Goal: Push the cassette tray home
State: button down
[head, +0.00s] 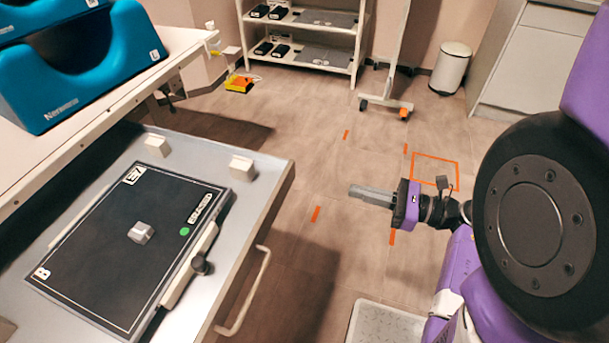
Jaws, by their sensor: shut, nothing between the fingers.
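The cassette tray (272,207) is a grey metal drawer that sticks out from under the table at the left in the head view. A dark flat cassette (110,235) with a white outline and a green dot lies in it. A pale bar handle (252,285) runs along the tray's right-hand side. My gripper (352,190) is shut and empty. It is in the air over the floor, to the right of the tray and apart from it. The tray's far left part is hidden under the table.
The table (180,45) above the tray carries blue supports (85,75). A white bin (451,68), a wheeled stand (388,103) and a shelf (300,40) stand at the back. A light grey box (380,325) is on the floor at the bottom. The floor between tray and gripper is clear.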

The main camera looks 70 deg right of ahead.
aim_at(292, 174)
jog(key=w+p, duration=0.1)
jog(key=w, duration=1.3)
